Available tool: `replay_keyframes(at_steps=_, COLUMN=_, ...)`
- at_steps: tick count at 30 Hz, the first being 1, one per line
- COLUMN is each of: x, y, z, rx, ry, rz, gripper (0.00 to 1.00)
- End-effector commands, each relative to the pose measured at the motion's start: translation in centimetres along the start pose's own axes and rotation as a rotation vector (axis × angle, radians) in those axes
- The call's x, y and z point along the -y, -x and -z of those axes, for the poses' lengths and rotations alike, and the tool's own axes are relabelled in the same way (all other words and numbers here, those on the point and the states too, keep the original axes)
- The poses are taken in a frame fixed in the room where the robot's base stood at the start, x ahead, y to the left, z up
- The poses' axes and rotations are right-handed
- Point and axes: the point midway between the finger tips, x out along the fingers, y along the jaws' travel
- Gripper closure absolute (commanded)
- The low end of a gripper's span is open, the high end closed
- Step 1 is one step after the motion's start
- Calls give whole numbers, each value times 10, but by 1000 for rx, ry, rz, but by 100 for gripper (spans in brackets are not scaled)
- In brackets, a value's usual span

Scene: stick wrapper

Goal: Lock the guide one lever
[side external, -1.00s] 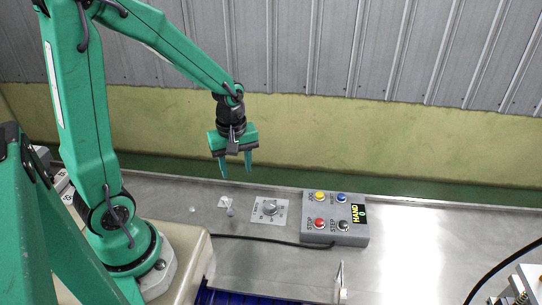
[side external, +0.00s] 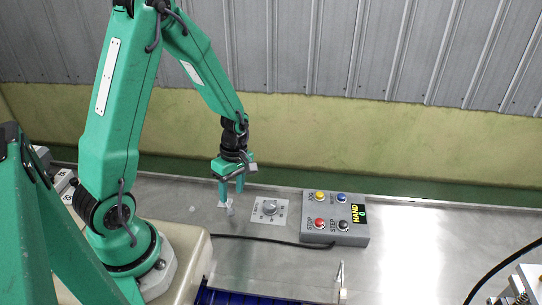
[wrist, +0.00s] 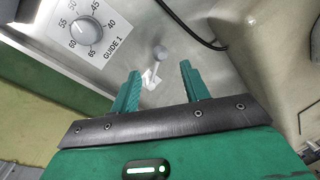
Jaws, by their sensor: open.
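In the wrist view my gripper (wrist: 160,70) is open, with two green fingers apart and nothing held. Whether a finger touches the lever I cannot tell.
The guide 1 dial (side external: 269,208) sits on a scale plate right of the lever. A grey button box (side external: 334,230) with a HAND display stands further right.

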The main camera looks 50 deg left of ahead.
Motion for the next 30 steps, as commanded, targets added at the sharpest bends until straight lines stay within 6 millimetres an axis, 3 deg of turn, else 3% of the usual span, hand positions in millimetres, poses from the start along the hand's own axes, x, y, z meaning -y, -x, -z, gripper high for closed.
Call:
replay_keyframes(at_steps=18, x=1, y=-59, z=1, rx=0, ry=-1, rz=2, gripper=54)
replay_keyframes(at_steps=30, x=1, y=-72, z=1, rx=0, ry=-2, rz=0, gripper=54)
